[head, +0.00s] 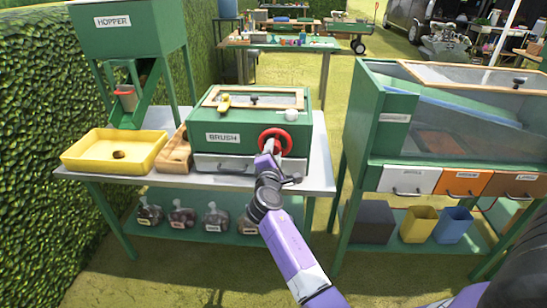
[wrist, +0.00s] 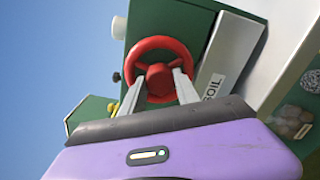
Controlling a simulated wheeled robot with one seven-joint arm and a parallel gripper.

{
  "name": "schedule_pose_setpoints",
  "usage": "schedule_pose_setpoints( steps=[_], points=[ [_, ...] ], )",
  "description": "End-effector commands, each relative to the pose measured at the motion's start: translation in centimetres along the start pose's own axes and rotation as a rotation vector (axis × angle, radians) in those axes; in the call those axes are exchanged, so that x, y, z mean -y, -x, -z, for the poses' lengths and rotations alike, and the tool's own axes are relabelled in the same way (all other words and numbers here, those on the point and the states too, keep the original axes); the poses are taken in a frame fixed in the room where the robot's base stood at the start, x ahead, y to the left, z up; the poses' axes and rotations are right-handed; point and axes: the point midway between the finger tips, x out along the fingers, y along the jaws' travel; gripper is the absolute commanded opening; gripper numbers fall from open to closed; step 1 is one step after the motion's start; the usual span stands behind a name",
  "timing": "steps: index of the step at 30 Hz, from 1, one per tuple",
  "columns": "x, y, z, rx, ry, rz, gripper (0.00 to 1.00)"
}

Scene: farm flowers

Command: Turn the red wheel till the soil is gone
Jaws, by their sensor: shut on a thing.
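The red wheel (head: 275,130) is on the front right of the green box labelled BRUSH (head: 250,125), which stands on the metal-topped table. My gripper (head: 271,150) is at the wheel and partly covers its lower part. In the wrist view the red wheel (wrist: 160,42) faces me, with a round hub in its middle. The two fingers of my gripper (wrist: 158,88) reach to its lower part, one on each side of the hub, and are shut on it. A drawer labelled SOIL (wrist: 215,87) sits beside the wheel. No soil inside the box can be seen.
A second green machine (head: 377,118) with drawers is on the right, across a gap.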

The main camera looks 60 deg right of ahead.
Motion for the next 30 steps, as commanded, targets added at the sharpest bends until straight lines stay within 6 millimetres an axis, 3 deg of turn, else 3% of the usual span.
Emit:
schedule_pose_setpoints(
  steps=[30],
  points=[
    [0.54,0.03,0.13,-0.028,-0.962,-0.003,0.0]
  ],
)
